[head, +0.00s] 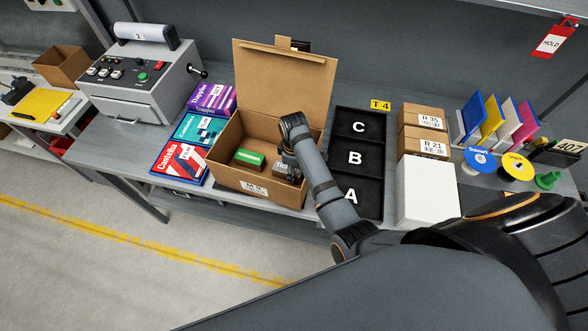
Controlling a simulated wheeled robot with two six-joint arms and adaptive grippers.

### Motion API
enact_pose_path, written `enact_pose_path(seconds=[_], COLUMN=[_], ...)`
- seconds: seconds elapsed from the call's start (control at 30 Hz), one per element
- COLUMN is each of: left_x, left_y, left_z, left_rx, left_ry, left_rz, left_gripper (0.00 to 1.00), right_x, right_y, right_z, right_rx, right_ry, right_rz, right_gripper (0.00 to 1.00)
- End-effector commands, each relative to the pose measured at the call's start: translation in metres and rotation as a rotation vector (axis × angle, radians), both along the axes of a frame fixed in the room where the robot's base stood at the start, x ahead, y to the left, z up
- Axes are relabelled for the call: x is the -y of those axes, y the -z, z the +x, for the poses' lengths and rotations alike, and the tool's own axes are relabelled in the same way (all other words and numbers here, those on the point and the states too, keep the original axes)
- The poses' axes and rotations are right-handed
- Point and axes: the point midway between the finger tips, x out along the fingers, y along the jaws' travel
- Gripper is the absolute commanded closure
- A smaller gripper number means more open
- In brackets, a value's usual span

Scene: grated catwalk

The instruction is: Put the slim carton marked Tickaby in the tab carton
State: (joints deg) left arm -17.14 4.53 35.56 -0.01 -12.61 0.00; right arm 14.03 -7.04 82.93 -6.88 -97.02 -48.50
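The tab carton (229,178) is a brown cardboard box on the grey bench, with its flap (285,80) raised at the back and a tab on the flap's top edge. Inside, a green carton (249,159) lies at the left. A small slim carton with partly readable lettering, apparently Tickaby (281,168), is inside at the right, partly hidden by my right arm. My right gripper (293,174) points down into the box at this carton. Its fingers are mostly hidden, so I cannot tell whether they grip it. My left gripper is not in view.
Purple, teal and red flat boxes (180,165) lie left of the carton, beside a control machine (140,80). A black tray (360,127) marked A, B, C is close on the right. Brown boxes (423,145), a white box (428,188) and upright folders (495,122) stand further right.

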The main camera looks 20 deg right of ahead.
Motion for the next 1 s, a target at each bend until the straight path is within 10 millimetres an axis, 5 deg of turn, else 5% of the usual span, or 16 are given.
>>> enact_pose_path(seconds=[0.17, 0.2, 0.33, 0.7, 1.0], left_x=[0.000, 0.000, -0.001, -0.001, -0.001], left_y=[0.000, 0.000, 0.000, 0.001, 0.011], left_z=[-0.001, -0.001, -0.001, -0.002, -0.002], left_rx=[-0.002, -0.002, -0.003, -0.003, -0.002], left_ry=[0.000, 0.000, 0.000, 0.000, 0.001], left_rz=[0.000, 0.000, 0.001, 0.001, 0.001], left_gripper=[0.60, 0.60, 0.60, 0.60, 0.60], right_x=[0.000, 0.000, 0.000, 0.000, -0.001], right_y=[0.003, 0.002, 0.002, -0.003, -0.069], right_z=[0.000, 0.000, 0.000, 0.001, 0.002], right_rx=[0.000, 0.001, 0.001, 0.001, 0.007], right_ry=[0.000, 0.000, 0.000, 0.000, 0.000], right_rz=[0.000, 0.000, 0.001, 0.000, 0.002], right_gripper=[0.91, 0.53, 0.36, 0.36, 0.36])
